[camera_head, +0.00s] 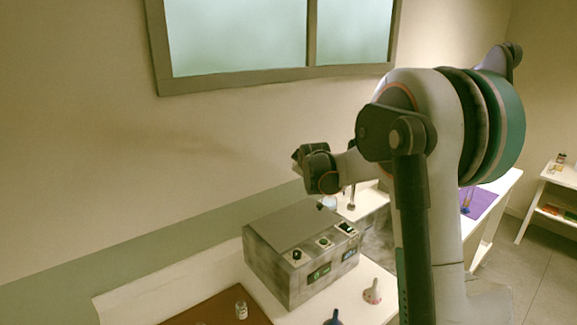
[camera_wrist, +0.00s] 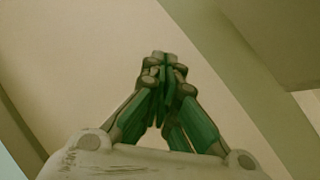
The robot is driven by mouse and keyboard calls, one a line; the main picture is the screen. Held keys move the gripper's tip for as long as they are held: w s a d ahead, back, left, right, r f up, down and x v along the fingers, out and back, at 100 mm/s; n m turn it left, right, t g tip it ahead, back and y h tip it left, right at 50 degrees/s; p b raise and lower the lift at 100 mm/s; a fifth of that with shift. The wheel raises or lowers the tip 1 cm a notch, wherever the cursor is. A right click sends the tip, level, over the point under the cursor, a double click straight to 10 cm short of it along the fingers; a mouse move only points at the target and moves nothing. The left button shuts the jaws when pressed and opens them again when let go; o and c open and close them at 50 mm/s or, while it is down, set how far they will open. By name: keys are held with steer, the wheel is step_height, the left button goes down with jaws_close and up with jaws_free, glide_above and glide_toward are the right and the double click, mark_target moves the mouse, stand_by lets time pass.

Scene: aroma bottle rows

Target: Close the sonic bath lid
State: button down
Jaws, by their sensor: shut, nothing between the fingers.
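The sonic bath is a grey box (camera_head: 308,272) with knobs and small green displays on its front, standing on the white counter in the head view. Its grey lid (camera_head: 295,222) lies flat across the top, with a small dark knob near the back right; I see no clear gap under it. My gripper (camera_wrist: 163,60) is shut and empty in the wrist view, against a plain beige background. In the head view my dark wrist is above and behind the bath's back right corner, apart from the lid; the fingers are hard to make out there.
A small clear bottle (camera_head: 241,310) stands on a brown mat (camera_head: 207,308) at the front left. A pinkish funnel-shaped piece (camera_head: 372,291) and a blue one (camera_head: 333,318) are in front of the bath. A purple mat (camera_head: 481,203) lies at right; a side shelf (camera_head: 562,176) stands beyond.

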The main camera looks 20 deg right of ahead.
steer(key=w+d+f+m+y+b, duration=0.1)
steer(key=d+f+y+b, duration=0.1)
steer(key=d+f, duration=0.2)
steer(key=w+d+f+m+g+y+b, duration=0.1)
steer(key=d+f+y+b, duration=0.1)
steer(key=f, duration=0.5)
steer(key=w+d+f+m+g+y+b, duration=0.1)
steer(key=d+f+y+b, duration=0.1)
steer(key=d+f, duration=0.3)
steer(key=shift+w+d+f+m, duration=0.1)
steer(key=shift+d+f+m, duration=0.25)
steer(key=shift+f, duration=0.6)
steer(key=shift+f+b, duration=0.1)
steer(key=shift+b, duration=0.2)
steer(key=shift+f, duration=0.1)
